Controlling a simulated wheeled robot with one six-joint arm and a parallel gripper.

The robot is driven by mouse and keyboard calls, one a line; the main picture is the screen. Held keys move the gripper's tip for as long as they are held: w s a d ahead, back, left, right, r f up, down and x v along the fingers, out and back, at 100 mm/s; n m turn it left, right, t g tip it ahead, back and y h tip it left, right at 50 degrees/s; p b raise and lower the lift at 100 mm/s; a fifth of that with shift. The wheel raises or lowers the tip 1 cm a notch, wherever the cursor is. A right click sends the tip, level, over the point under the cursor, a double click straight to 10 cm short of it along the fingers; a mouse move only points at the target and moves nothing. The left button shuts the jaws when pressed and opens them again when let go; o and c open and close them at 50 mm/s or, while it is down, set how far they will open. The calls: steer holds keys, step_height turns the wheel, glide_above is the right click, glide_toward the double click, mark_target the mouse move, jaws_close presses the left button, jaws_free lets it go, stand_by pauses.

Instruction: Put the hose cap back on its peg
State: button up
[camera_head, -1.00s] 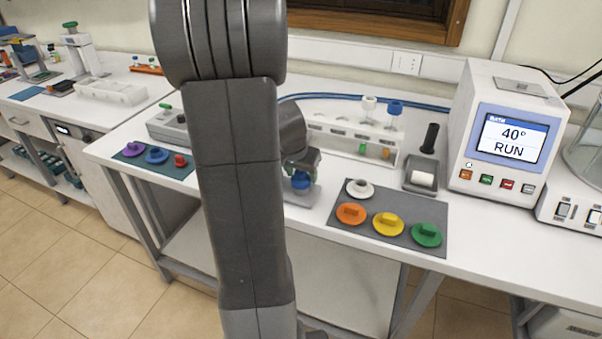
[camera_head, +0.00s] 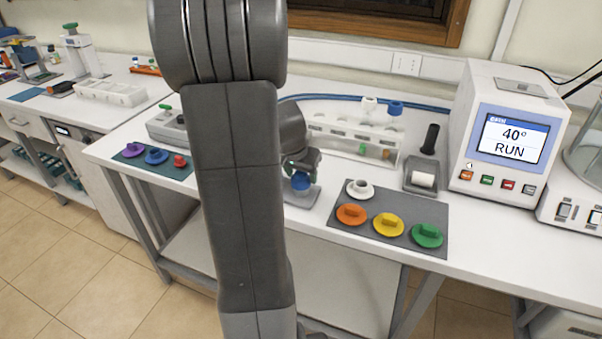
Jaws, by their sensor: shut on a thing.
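My gripper (camera_head: 301,164) is in the middle of the bench, partly hidden behind my own arm. It is shut on a small blue cap (camera_head: 301,182), which I take for the hose cap. The blue cap is just above or on a pale grey stand (camera_head: 305,199); I cannot tell whether they touch. A peg on this stand is not visible under the cap and gripper.
A dark mat (camera_head: 340,228) to the right holds a white ring piece (camera_head: 360,189) and orange, yellow and green discs. A clear rack (camera_head: 340,143) stands behind. A teal mat (camera_head: 127,164) with coloured pieces lies left. The heater (camera_head: 505,135) reads RUN.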

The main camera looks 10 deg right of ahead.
steer(key=shift+f+b, duration=0.6)
steer(key=o, duration=0.7)
steer(key=shift+o, duration=0.2)
steer(key=shift+r, duration=0.1)
steer(key=p+v, duration=0.6)
steer(key=v, duration=0.5)
steer(key=b+x, duration=0.4)
steer(key=x, duration=0.4)
steer(key=shift+f+b, duration=0.25)
steer(key=shift+b, duration=0.05)
steer(key=shift+d, duration=0.1)
